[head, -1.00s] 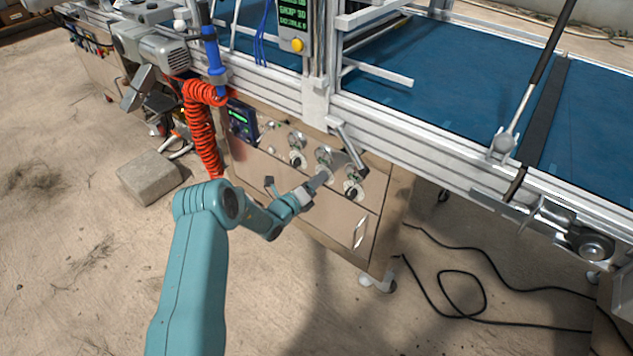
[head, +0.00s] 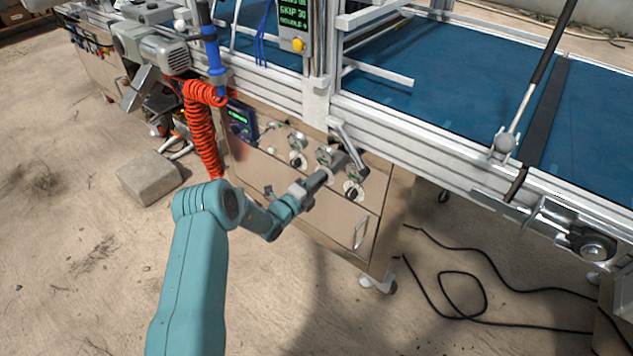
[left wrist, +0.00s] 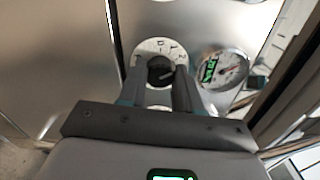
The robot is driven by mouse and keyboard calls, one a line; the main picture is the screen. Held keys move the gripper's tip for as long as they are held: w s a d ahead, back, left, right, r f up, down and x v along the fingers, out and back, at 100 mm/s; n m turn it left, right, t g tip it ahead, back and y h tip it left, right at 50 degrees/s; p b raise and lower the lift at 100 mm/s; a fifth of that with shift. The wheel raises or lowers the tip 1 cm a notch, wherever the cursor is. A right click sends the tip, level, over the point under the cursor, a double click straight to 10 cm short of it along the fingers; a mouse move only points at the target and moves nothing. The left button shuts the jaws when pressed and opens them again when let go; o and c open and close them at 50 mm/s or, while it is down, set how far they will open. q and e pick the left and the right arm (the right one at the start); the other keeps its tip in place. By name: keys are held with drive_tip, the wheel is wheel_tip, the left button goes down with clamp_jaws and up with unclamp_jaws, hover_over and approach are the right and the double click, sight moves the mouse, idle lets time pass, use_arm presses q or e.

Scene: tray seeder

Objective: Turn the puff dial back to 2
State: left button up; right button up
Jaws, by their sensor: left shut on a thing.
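The puff dial (left wrist: 158,47) is a round white scale plate with a black knob (left wrist: 160,72) in the left wrist view, set in the steel panel. Its small marks are partly covered and hard to read, so I cannot tell the exact setting. My left gripper (left wrist: 160,82) is shut on the knob, one dark finger on each side. In the head view my left gripper (head: 328,174) reaches the panel among the round fittings and hides most of the dial. My right gripper is not in view.
A round gauge (left wrist: 234,70) sits right beside the dial. The steel cabinet (head: 330,215) has other knobs and a small lit control box (head: 240,120). A red coiled hose (head: 200,135) hangs to the left. The aluminium conveyor frame (head: 420,140) runs just above.

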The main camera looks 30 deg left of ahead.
use_arm(q)
drive_tip(key=o, duration=1)
drive_tip(key=shift+o, duration=0.2)
drive_tip(key=s+a+p, duration=0.1)
drive_tip(key=s+p, duration=0.3)
drive_tip(key=s, duration=1.2)
drive_tip(key=shift+s+a, duration=0.15)
